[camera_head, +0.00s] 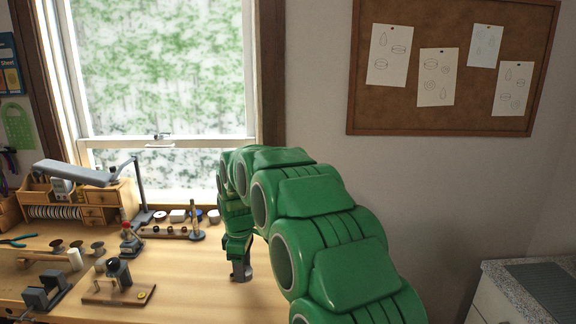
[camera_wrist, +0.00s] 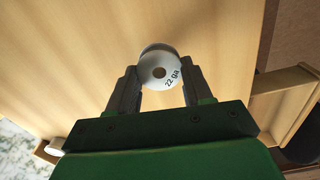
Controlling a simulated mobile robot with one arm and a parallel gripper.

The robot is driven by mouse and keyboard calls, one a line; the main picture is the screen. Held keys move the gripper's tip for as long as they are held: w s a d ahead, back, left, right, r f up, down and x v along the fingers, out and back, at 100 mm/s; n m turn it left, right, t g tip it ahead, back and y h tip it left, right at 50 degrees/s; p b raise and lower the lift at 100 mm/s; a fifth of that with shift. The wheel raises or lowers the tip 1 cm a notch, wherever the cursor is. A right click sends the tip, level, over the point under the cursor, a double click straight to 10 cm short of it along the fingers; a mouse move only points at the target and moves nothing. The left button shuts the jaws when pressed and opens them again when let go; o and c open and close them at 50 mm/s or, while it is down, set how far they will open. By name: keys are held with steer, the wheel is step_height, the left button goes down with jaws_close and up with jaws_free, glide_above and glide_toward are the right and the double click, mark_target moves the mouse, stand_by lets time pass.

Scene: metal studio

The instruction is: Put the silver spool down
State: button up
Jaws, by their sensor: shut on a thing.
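The silver spool shows in the wrist view (camera_wrist: 172,60) as a round, pale end face with a dark centre hole and the print "22 Ga". My gripper (camera_wrist: 160,88) is shut on it, with one dark finger on each side. In the head view my gripper (camera_head: 241,272) points down, low over the wooden workbench (camera_head: 190,270), right of the tools. The spool is not clearly seen there. I cannot tell whether its underside touches the bench.
A rack of small items (camera_head: 175,232) is behind. The bench around my gripper is bare.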

steer(key=w+d+m, duration=0.1)
steer(key=w+d, duration=0.1)
steer(key=d, duration=0.2)
steer(key=w+d+m, duration=0.1)
steer(key=w+d, duration=0.1)
steer(key=d, duration=0.2)
steer(key=w+d+m, duration=0.1)
steer(key=w+d, duration=0.2)
steer(key=d, duration=0.1)
steer(key=shift+r+m, duration=0.15)
steer(key=shift+m, duration=0.25)
steer(key=s+d+f+m, duration=0.3)
steer(key=d+f+m, duration=0.1)
steer(key=d, duration=0.3)
steer(key=s+d+f+m, duration=0.25)
steer(key=d+m, duration=0.25)
steer(key=d, duration=0.3)
steer(key=s+d+f+m, duration=0.2)
steer(key=d+f+m, duration=0.25)
steer(key=d, duration=0.25)
steer(key=a, duration=0.6)
steer(key=shift+s+a, duration=0.2)
steer(key=shift+a, duration=0.05)
steer(key=shift+f+n, duration=0.1)
steer(key=shift+n, duration=0.15)
